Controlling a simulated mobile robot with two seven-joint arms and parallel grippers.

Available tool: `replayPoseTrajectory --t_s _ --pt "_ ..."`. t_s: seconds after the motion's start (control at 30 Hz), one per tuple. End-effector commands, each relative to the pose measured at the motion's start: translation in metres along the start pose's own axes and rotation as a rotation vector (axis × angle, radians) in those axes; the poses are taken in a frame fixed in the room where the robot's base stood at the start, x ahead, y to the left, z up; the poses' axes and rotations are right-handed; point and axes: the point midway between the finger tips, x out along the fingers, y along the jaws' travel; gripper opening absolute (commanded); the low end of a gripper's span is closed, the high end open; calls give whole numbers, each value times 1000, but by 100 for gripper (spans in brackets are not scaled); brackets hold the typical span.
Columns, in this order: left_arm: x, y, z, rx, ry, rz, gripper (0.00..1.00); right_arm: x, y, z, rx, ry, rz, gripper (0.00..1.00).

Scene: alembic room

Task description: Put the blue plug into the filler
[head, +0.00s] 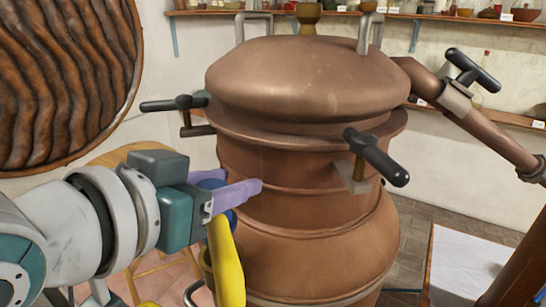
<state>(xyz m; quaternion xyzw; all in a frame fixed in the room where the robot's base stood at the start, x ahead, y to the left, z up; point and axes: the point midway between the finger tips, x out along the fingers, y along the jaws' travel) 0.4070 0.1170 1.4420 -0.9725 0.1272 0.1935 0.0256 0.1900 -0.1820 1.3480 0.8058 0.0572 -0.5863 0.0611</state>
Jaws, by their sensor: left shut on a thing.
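My left gripper (233,193) comes in from the left with its pale purple fingers shut on the blue plug (232,217). Only rounded blue parts of the plug show above and below the fingers, which hide its middle. It is in front of the left side of the large copper alembic (310,230). A yellow curved piece (227,265) hangs just below the plug; I cannot tell whether they touch. A small brownish opening (206,262) beside the yellow piece may be the filler, but it is mostly hidden. My right gripper is not in view.
The alembic's lid (305,78) has dark clamp handles (378,158) sticking out. A copper pipe (495,135) slopes down to the right. A wooden stool (140,152) stands behind my left arm. A white-topped table (465,265) is at lower right.

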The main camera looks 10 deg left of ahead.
Motion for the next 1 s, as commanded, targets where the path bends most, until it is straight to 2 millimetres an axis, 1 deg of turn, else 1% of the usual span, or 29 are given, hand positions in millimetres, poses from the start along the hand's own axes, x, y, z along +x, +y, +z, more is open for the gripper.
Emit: replayPoseTrajectory --t_s 0.43,1.0 --pt "0 0 1 0 0 0 0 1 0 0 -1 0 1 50" --pt "3 0 8 0 -1 0 0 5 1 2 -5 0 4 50"
